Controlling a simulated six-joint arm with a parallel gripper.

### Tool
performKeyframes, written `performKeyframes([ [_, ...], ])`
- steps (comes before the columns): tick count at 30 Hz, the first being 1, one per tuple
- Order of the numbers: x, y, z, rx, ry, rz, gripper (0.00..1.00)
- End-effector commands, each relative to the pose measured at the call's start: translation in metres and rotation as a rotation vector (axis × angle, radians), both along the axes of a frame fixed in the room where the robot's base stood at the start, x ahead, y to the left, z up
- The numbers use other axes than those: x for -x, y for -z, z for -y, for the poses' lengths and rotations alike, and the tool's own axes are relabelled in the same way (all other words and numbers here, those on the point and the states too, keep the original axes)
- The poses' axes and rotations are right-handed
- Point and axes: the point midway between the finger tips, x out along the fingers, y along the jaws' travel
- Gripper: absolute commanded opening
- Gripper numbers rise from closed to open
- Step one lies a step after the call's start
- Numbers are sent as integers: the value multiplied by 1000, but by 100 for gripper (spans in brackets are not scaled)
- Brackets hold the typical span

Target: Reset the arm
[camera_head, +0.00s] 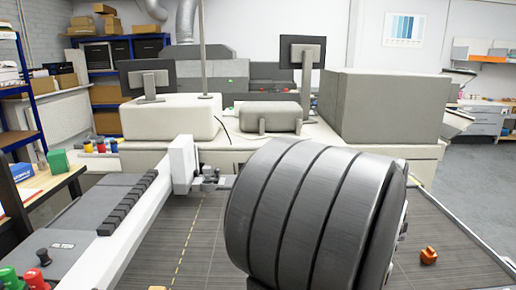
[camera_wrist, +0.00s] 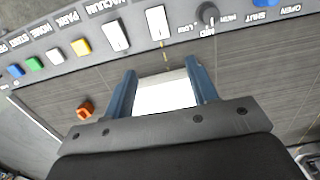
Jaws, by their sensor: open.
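My gripper (camera_wrist: 161,66) shows in the wrist view as two blue fingers, spread apart with nothing clearly held. A white flat patch (camera_wrist: 165,95) shows between the fingers; I cannot tell how far below them it is. In the head view my dark, ribbed arm fills the middle and right, and hides the gripper. A control panel (camera_wrist: 98,62) crosses the top of the wrist view, beyond the fingertips. It carries blue, green, white and yellow buttons (camera_wrist: 80,47), two white rocker switches (camera_wrist: 157,22) and a dark knob (camera_wrist: 207,14). Its lettering appears upside down.
A small orange block (camera_head: 428,256) lies on the dark grooved table (camera_head: 455,262); it also shows in the wrist view (camera_wrist: 85,109). A long white rail (camera_head: 120,240) runs along the left. Red and green knobs (camera_head: 32,278) sit at lower left. Grey machines (camera_head: 390,105) and monitors stand behind.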

Motion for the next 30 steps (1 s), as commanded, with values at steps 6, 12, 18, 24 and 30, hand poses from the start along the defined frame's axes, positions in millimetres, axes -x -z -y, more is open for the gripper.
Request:
performKeyframes([
  [6,-2,-38,0,-1,0,-1,53],
  [12,1,8,0,-3,0,-4,53],
  [18,4,48,0,-3,0,-4,53],
  [24,7,89,-1,-4,0,-5,53],
  [30,9,129,-1,-4,0,-5,53],
])
